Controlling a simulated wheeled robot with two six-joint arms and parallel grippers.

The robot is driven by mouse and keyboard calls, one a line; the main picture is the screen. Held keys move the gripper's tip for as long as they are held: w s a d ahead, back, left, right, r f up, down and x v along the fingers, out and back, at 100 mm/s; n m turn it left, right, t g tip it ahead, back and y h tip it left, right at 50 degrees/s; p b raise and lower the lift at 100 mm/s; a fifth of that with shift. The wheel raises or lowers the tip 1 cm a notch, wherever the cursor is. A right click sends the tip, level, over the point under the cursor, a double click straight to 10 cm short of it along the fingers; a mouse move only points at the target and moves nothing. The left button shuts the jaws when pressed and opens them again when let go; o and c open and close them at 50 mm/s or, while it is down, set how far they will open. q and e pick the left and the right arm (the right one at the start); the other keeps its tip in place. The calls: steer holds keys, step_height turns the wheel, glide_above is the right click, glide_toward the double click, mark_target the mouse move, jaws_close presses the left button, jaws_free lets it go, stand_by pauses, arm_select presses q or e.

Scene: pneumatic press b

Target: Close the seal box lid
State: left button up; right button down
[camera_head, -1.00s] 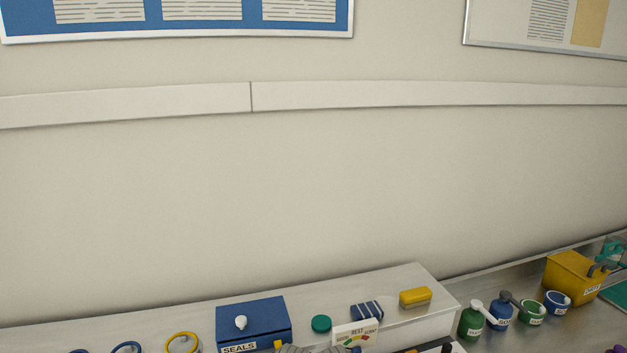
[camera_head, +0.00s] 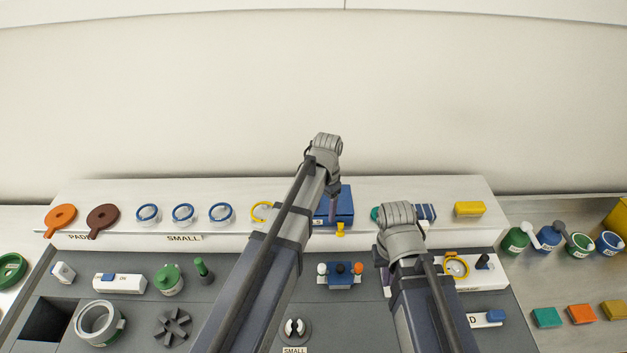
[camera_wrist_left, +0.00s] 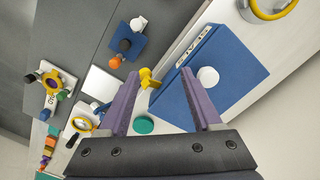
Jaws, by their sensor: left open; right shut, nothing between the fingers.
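The blue seal box (camera_head: 346,203) stands on the pale shelf, partly hidden by my left arm. In the left wrist view the box (camera_wrist_left: 240,68) shows its SEALS label, a blue top and a white knob (camera_wrist_left: 208,76). The lid looks flat on the box, but its fit is hard to judge. A yellow piece (camera_head: 340,230) sits at the box's front. My left gripper (camera_wrist_left: 160,88) is open and empty over the box, one finger close to the knob. My right gripper (camera_head: 383,270) is shut and mostly hidden under its wrist, right of and in front of the box.
A teal disc (camera_wrist_left: 144,125) and a striped blue block (camera_head: 426,212) lie right of the box. Several ringed items (camera_head: 183,213) line the shelf to the left. A small blue block with knobs (camera_head: 341,274) lies in front.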

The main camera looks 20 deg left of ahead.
arm_select(q)
steer(key=shift+m, duration=0.4)
steer(key=w+a+r+p, duration=0.1)
steer(key=w+a+r, duration=0.1)
steer(key=w+a+r+p, duration=0.2)
steer(key=w, duration=0.1)
steer(key=shift+w+a+r, duration=0.1)
steer(key=shift+a+r, duration=0.05)
steer(key=shift+r, duration=0.25)
steer(key=shift+w+a+r, duration=0.15)
steer(key=shift+w+a, duration=0.1)
steer(key=shift+a, duration=0.1)
arm_select(e)
step_height(320, 180, up, 5)
steer(key=shift+f, duration=0.1)
arm_select(q)
steer(key=shift+f, duration=0.2)
step_height(320, 180, down, 8)
steer(key=b, duration=0.7)
steer(key=shift+s+d+r+b, duration=0.1)
steer(key=shift+r+b, duration=0.1)
steer(key=shift+b, duration=0.1)
arm_select(e)
step_height(320, 180, down, 8)
steer(key=shift+r, duration=0.2)
arm_select(q)
steer(key=shift+r, duration=0.1)
steer(key=shift+c, duration=0.2)
jaws_close()
